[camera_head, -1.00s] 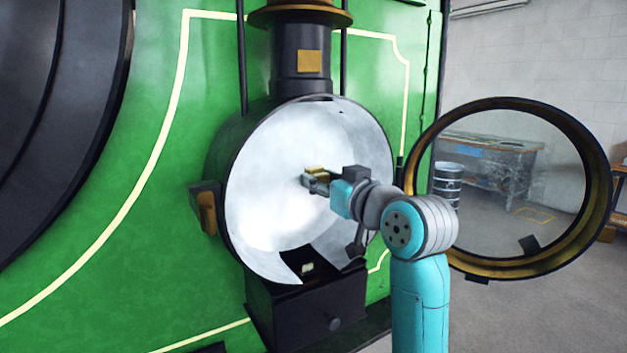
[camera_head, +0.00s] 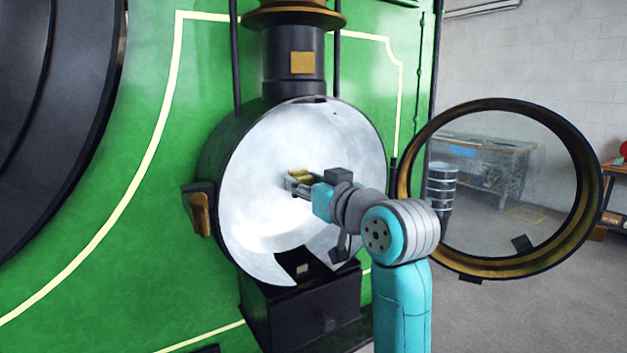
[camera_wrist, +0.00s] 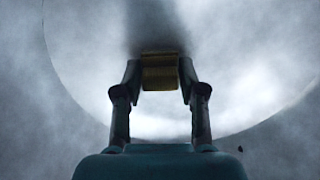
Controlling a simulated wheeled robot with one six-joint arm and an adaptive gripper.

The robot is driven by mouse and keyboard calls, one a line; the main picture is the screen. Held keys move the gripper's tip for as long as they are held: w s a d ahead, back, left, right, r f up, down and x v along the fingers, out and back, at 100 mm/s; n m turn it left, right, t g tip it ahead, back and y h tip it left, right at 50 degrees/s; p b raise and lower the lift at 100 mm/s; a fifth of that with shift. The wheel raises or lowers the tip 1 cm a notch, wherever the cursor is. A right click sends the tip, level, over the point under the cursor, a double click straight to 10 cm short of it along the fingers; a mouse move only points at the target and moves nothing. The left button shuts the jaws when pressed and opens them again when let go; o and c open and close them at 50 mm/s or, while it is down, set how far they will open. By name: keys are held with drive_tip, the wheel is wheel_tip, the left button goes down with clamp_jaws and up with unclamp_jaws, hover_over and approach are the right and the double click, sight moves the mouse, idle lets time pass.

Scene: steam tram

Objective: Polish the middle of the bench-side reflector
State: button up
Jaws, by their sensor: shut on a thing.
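The reflector (camera_head: 262,150) is a large, pale, shiny dish inside the round black lamp housing on the green tram front. Its surface looks cloudy, and it fills most of the wrist view (camera_wrist: 230,60). My gripper (camera_head: 295,181) is in front of the middle of the dish. It is shut on a yellow pad (camera_head: 299,174), which also shows between the two fingers in the wrist view (camera_wrist: 160,72). The pad is at or very close to the dish surface; I cannot tell whether it touches. My arm hides part of the dish's lower right.
The round glazed lamp door (camera_head: 408,143) with a brass rim stands open at the right. Below the dish is a dark opening with a small pale piece (camera_head: 302,269), above a black box (camera_head: 315,300). A workbench (camera_head: 490,150) stands behind the door glass.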

sight(262, 185)
drive_tip(key=shift+s+a, duration=0.65)
drive_tip(key=shift+a, duration=0.35)
drive_tip(key=shift+s+a, duration=0.65)
drive_tip(key=shift+a, duration=0.35)
drive_tip(key=shift+s+a, duration=0.65)
drive_tip(key=shift+a, duration=0.35)
drive_tip(key=shift+d, duration=0.1)
drive_tip(key=shift+v, duration=3)
drive_tip(key=shift+d, duration=0.1)
drive_tip(key=shift+v, duration=1.4)
